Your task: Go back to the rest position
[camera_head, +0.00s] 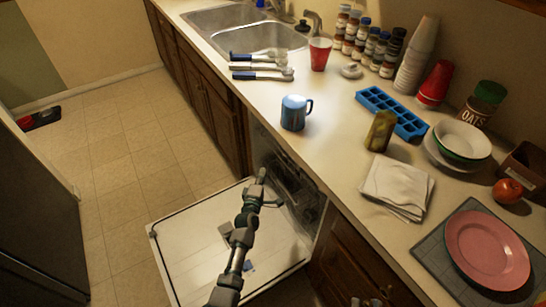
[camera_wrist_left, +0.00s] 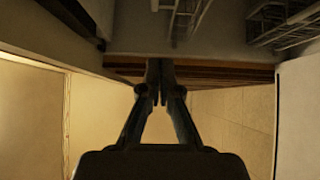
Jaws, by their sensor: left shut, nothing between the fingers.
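My left gripper (camera_head: 262,174) is shut and empty. It is above the open dishwasher door (camera_head: 180,262), close to the dishwasher opening (camera_head: 285,180) under the counter edge. In the left wrist view its two fingers (camera_wrist_left: 160,72) are together with nothing between them, and wire racks (camera_wrist_left: 285,22) show beyond at the upper right. A small part of what looks like my right gripper (camera_head: 370,301) shows at the bottom edge of the head view, in front of the lower cabinet; its fingers are too cut off to read.
The counter (camera_head: 335,135) above holds a blue mug (camera_head: 294,113) near its edge, a red cup (camera_head: 319,54), a blue ice tray (camera_head: 392,112), a green jar (camera_head: 380,131), a folded cloth (camera_head: 397,187) and a pink plate (camera_head: 487,249). Open floor (camera_head: 115,150) lies to the left.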

